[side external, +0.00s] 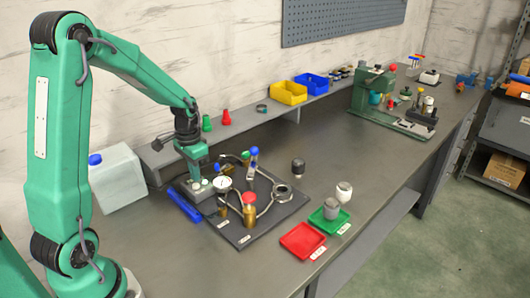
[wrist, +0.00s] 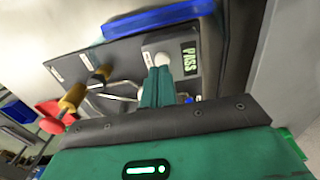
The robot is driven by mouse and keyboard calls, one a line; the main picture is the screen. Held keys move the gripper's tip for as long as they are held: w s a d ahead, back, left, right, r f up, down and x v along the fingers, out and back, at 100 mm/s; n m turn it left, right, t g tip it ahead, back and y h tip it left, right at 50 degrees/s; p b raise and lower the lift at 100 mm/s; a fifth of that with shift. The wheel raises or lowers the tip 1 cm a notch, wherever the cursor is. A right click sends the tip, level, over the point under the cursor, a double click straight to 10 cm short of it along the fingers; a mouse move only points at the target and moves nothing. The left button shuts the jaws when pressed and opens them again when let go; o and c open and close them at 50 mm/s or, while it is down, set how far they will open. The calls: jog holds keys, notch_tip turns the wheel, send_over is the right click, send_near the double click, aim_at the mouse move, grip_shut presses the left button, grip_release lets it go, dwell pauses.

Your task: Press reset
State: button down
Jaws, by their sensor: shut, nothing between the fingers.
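A grey box (wrist: 183,45) on the dark fixture plate (wrist: 125,50) carries a pale round button (wrist: 164,58) and a small display reading PASS (wrist: 190,58). No reset lettering is readable. My gripper (wrist: 160,72) is shut and empty. Its fingertips are at the near edge of the pale button in the wrist view; I cannot tell whether they touch or press it. In the side view the box (side external: 199,193) sits at the plate's left end, directly below my gripper (side external: 199,178).
Beside the box are a dial gauge (side external: 222,183), a brass fitting with a red top (side external: 249,210) and hoses. A blue bar (side external: 184,204) lies along the left side. Red (side external: 303,240) and green (side external: 340,222) trays stand toward the front. Bench between plate and green press (side external: 385,100) is mostly clear.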

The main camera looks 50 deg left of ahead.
aim_at(196, 185)
jog(key=shift+f, duration=1.05)
jog(key=shift+s+f, duration=0.1)
jog(key=shift+f, duration=1)
jog(key=shift+r, duration=0.1)
notch_tip(196, 185, up, 15)
jog(key=shift+w, duration=0.35)
jog(key=shift+d, duration=0.15)
jog(key=s+d+r+t, duration=0.2)
jog(key=s+d, duration=0.4)
jog(key=d, duration=0.2)
jog(key=s+d+r+t, duration=0.3)
jog(key=s+d, duration=0.4)
jog(key=d, duration=0.1)
jog(key=shift+s+r, duration=0.2)
jog(key=shift+r, duration=0.15)
